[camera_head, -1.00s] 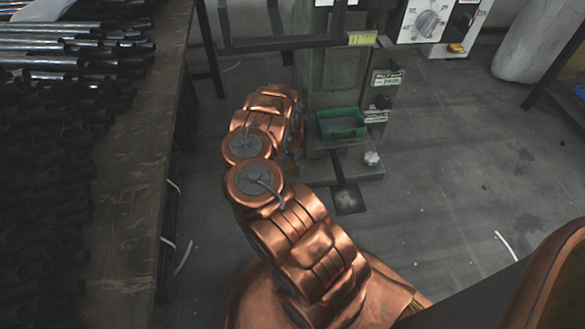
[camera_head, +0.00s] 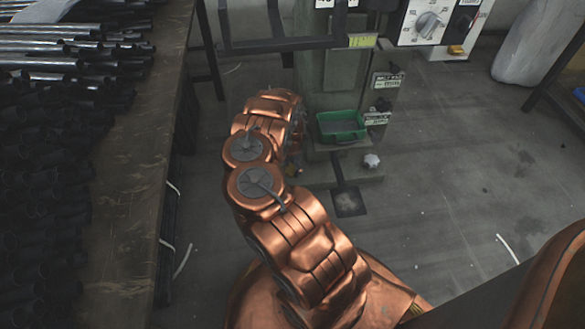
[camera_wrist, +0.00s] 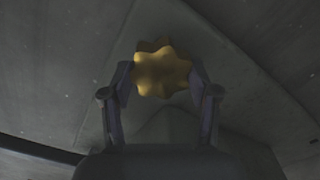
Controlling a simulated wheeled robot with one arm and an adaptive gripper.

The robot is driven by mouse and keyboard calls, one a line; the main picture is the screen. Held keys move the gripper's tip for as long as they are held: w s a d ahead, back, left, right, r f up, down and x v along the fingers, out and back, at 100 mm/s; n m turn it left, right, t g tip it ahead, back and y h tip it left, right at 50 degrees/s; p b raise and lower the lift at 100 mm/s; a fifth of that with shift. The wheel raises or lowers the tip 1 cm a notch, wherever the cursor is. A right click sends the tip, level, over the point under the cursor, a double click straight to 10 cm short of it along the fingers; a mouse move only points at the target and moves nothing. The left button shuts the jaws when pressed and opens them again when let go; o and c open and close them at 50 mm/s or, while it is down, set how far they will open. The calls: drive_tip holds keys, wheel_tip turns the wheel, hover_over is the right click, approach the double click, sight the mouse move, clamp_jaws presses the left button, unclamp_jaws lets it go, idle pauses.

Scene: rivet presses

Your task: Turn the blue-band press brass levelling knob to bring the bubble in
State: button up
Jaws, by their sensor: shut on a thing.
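The brass levelling knob (camera_wrist: 160,70), a lobed gold-coloured star shape, sits between my gripper's fingertips in the wrist view. My gripper (camera_wrist: 161,76) is shut on it, one finger on its left side and one on its right. In the head view a grey-green press (camera_head: 340,75) stands beyond my copper-coloured arm. My arm covers the press's lower left, and the gripper is hidden there. I see no blue band and no bubble level in either view.
A green tray (camera_head: 341,138) sits low on the press, with a pale knob (camera_head: 371,161) to its lower right. A bench with dark tubes (camera_head: 70,140) fills the left. Control boxes (camera_head: 430,22) stand at the top right. The floor at right is mostly clear.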

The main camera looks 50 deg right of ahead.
drive_tip(key=shift+s+n, duration=0.15)
drive_tip(key=shift+n, duration=0.15)
drive_tip(key=n, duration=0.5)
drive_tip(key=shift+s+f+p, duration=0.1)
drive_tip(key=shift+p, duration=0.3)
drive_tip(key=n+b, duration=0.1)
drive_tip(key=n, duration=0.5)
drive_tip(key=shift+n, duration=0.3)
drive_tip(key=o, duration=1.2)
drive_tip(key=shift+c, duration=0.2)
